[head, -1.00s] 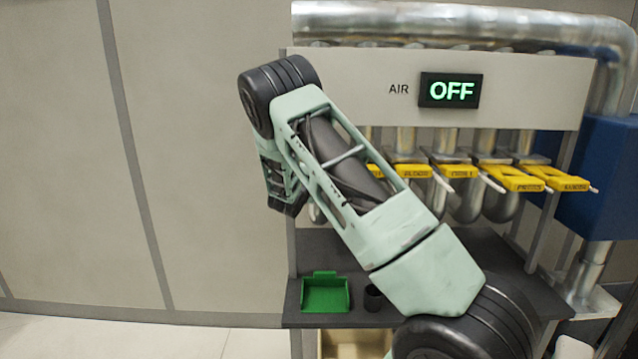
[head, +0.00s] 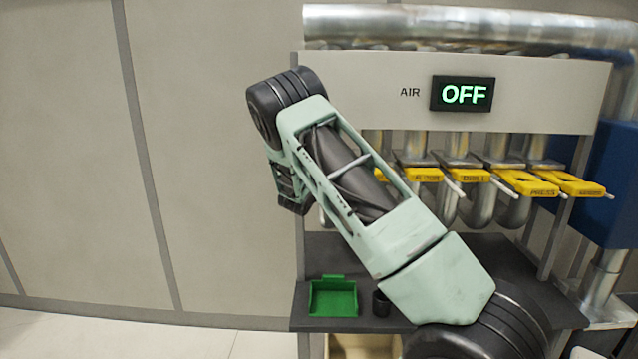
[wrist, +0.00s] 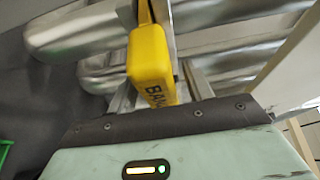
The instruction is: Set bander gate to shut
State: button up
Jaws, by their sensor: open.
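The bander gate's yellow handle (wrist: 151,62), with the letters "BAN" partly showing, hangs just ahead of my gripper in the wrist view. My gripper (wrist: 160,92) is open, its grey fingers on either side of the handle's lower end. I cannot tell whether they touch it. The palm edge hides the lower part of the handle. In the head view my arm hides both my gripper and this gate. The air sign (head: 462,93) reads OFF.
Several other yellow gate handles (head: 525,182) stick out under the grey panel (head: 550,80), right of my arm. Below is a dark shelf (head: 325,245) with a green tray (head: 333,298) and a small black cup (head: 381,303). Silver ducts run behind the handles.

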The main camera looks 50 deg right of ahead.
jog(key=b+v, duration=0.5)
jog(key=v, duration=1.2)
jog(key=shift+d, duration=0.15)
